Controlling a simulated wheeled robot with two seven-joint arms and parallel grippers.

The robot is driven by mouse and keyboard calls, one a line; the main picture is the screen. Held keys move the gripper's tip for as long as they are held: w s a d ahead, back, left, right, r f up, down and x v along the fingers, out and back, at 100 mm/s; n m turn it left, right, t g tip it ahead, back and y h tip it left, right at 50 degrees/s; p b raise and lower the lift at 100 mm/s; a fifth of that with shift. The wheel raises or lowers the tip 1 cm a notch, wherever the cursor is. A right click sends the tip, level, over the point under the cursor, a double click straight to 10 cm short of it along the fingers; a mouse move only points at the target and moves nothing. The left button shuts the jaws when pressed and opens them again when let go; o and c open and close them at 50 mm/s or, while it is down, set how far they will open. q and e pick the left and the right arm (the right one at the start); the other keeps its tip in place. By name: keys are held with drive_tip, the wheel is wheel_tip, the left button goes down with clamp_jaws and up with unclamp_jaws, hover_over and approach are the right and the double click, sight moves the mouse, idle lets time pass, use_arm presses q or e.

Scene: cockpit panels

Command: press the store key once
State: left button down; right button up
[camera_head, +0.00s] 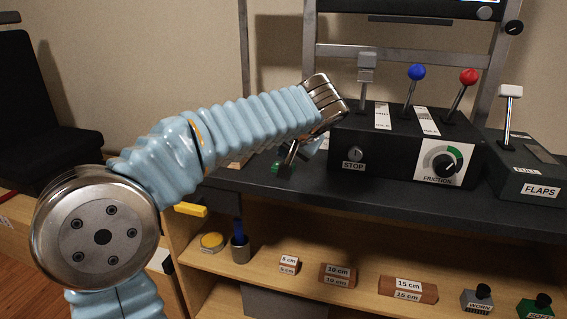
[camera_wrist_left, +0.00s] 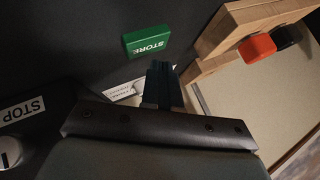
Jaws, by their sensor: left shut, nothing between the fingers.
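The store key is a green block lettered STORE (camera_wrist_left: 147,41) on a dark panel in the left wrist view. In the head view a small green part of it (camera_head: 276,167) shows beside my left gripper (camera_head: 287,171), and the rest is hidden behind the gripper. In the left wrist view the fingers of my left gripper (camera_wrist_left: 158,72) are shut and empty, with their tips just below the key in the picture. I cannot tell whether they touch it. My right gripper is not in view.
The black console (camera_head: 408,140) with a STOP switch, a FRICTION knob and levers stands right of my left gripper. A FLAPS box (camera_head: 530,180) is further right. The wooden shelf (camera_head: 250,262) below holds labelled blocks and a cup.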

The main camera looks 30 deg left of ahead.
use_arm(q)
drive_tip(key=shift+r, duration=0.1)
wheel_tip(320, 180, up, 5)
drive_tip(key=p, duration=0.4)
idle(0.3)
idle(0.6)
